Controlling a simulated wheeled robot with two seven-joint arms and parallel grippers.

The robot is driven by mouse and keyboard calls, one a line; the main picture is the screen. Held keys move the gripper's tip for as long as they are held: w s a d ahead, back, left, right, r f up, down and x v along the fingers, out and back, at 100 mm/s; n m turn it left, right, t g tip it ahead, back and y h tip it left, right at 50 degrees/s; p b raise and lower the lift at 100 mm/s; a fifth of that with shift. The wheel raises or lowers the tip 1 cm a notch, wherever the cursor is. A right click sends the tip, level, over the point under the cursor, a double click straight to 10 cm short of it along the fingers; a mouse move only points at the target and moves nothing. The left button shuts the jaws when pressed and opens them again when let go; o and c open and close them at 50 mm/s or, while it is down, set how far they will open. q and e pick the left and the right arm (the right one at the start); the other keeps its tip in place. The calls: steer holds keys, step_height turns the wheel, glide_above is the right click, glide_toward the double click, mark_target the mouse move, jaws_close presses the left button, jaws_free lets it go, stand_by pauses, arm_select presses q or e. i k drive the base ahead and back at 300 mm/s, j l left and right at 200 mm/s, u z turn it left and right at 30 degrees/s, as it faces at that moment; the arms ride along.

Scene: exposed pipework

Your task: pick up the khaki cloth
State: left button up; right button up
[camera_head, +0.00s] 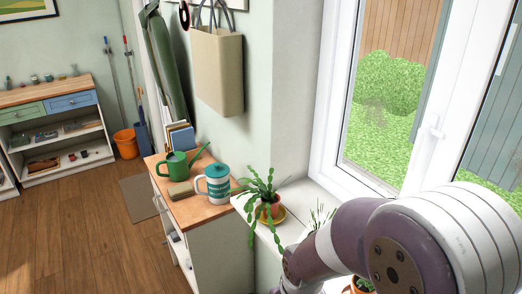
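A small, flat khaki piece (180,190), which looks like the folded khaki cloth, lies on the wooden top of the low cabinet (205,207). My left arm and gripper do not show.
A trailing plant in a pot (270,208) stands on the white windowsill (262,232). Blue books (181,137) stand behind the can. A beige bag (217,75) hangs on the wall above. Open wooden floor (90,225) lies left of the cabinet.

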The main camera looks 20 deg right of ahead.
mark_target(178, 191)
steer(key=i+j+u, duration=0.5)
steer(key=j, duration=0.2)
steer(key=i+j+u, duration=0.45)
steer(key=i+j+z, duration=0.1)
steer(key=i+z, duration=0.25)
steer(key=i+j+z, duration=0.2)
steer(key=i+z, duration=0.15)
steer(key=i+j+z, duration=0.35)
steer(key=i+l+z, duration=0.1)
steer(key=z, duration=0.4)
steer(key=i+z, duration=0.25)
steer(key=z, duration=0.2)
steer(key=i+z, duration=0.2)
steer(key=z, duration=0.3)
steer(key=i+j+z, duration=0.1)
steer(key=z, duration=0.35)
steer(key=i+j+z, duration=0.2)
steer(key=z, duration=0.3)
steer(key=i+j+z, duration=0.1)
steer(key=z, duration=0.35)
steer(key=j, duration=0.1)
